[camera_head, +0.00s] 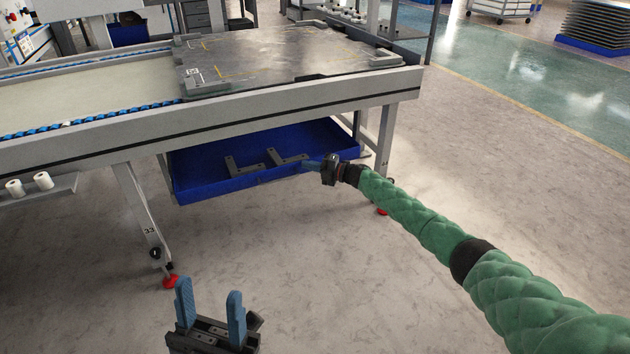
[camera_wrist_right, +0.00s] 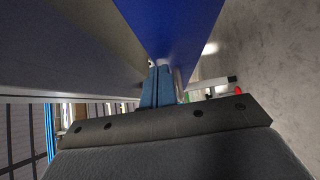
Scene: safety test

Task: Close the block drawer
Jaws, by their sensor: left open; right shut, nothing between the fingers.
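The block drawer (camera_head: 222,187) is a blue tray under the grey workbench, and it sticks out at the front. Dark angled blocks (camera_head: 250,168) lie in it. My right gripper (camera_head: 308,165) is at the drawer's front edge, right of the middle, with its blue fingers together and nothing between them. In the right wrist view, the shut fingers (camera_wrist_right: 157,85) point at the blue drawer wall (camera_wrist_right: 175,30); I cannot tell if they touch it. My left gripper (camera_head: 210,290) is open and empty, low in front of the bench, apart from the drawer.
The workbench (camera_head: 260,97) stands over the drawer, with a dark plate (camera_head: 290,50) on top. A bench leg (camera_head: 142,215) with a red foot stands left of the drawer, and another leg (camera_head: 385,145) stands to its right. The floor (camera_head: 330,270) in front is clear.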

